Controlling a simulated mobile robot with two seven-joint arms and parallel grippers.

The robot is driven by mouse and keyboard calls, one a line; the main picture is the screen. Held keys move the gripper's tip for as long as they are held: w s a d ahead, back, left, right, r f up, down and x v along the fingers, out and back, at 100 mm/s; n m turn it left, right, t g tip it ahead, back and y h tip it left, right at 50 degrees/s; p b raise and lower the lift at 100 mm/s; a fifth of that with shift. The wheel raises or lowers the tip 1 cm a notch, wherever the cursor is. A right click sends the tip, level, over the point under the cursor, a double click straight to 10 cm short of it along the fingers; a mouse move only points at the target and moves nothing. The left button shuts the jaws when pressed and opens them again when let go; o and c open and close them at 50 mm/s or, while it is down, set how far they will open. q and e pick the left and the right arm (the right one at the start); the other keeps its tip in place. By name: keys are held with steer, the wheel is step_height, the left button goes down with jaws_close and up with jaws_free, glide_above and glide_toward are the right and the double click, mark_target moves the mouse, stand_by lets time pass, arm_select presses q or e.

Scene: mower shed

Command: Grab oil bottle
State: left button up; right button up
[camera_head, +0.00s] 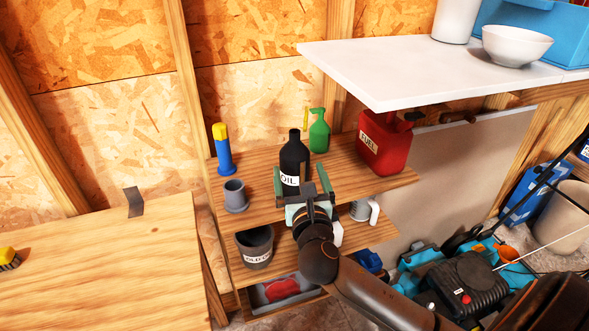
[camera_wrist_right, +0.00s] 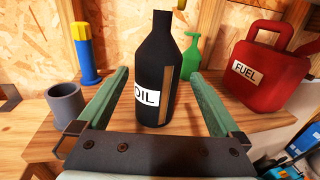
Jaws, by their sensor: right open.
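The black oil bottle (camera_head: 294,160) with a white OIL label stands upright on the upper wooden shelf in the head view. In the right wrist view the oil bottle (camera_wrist_right: 160,75) shows between the two green fingers. My right gripper (camera_head: 300,176) is open in front of the bottle, one finger to each side; it also shows in the right wrist view (camera_wrist_right: 158,80). I cannot tell whether the fingers reach fully around the bottle, and no finger visibly grips it. The left gripper is not in view.
A grey cup (camera_head: 235,196) and a blue-yellow tube (camera_head: 222,150) stand left of the bottle. A green spray bottle (camera_head: 319,132) is behind it, and a red fuel can (camera_head: 384,145) to the right. A white worktop (camera_head: 400,75) overhangs the right side.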

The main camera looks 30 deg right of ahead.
mark_target(296, 154)
steer(key=x, duration=0.5)
steer(key=shift+w+r, duration=0.15)
steer(key=shift+w, duration=0.05)
steer(key=shift+a, duration=0.1)
jaws_close()
stand_by(0.5)
steer(key=shift+r, duration=0.2)
steer(key=shift+r+p, duration=0.45)
steer(key=shift+r, duration=0.8)
steer(key=s+a+r, duration=0.1)
steer(key=r, duration=0.1)
steer(key=s+a+r+p, duration=0.1)
steer(key=r, duration=0.1)
steer(key=s+a+r+p, duration=0.1)
steer(key=s+r, duration=0.1)
steer(key=shift+r, duration=0.25)
steer(key=s+a+r+p, duration=0.1)
steer(key=s+a+r, duration=0.2)
steer(key=s+a, duration=0.2)
steer(key=shift+s+r, duration=0.3)
steer(key=shift+s, duration=0.7)
